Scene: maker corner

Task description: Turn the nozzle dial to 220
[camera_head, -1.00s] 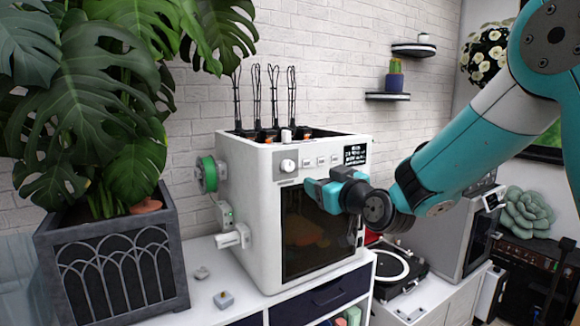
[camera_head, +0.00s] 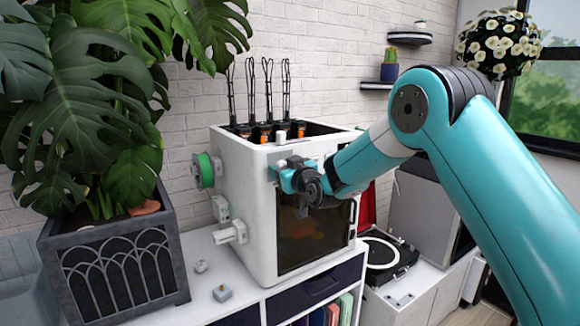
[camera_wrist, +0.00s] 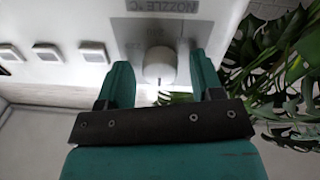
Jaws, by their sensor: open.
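The numbers by the dial are too faint to read. My gripper (camera_wrist: 160,82) is open, with one teal finger on each side of the dial; I cannot tell whether either finger touches it.
White square buttons (camera_wrist: 93,52) sit beside the dial plate. A green spool (camera_head: 204,170) is on the printer's left side. A large potted plant (camera_head: 110,250) stands left, and a turntable (camera_head: 385,255) right. Small objects (camera_head: 222,293) lie on the white cabinet top.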

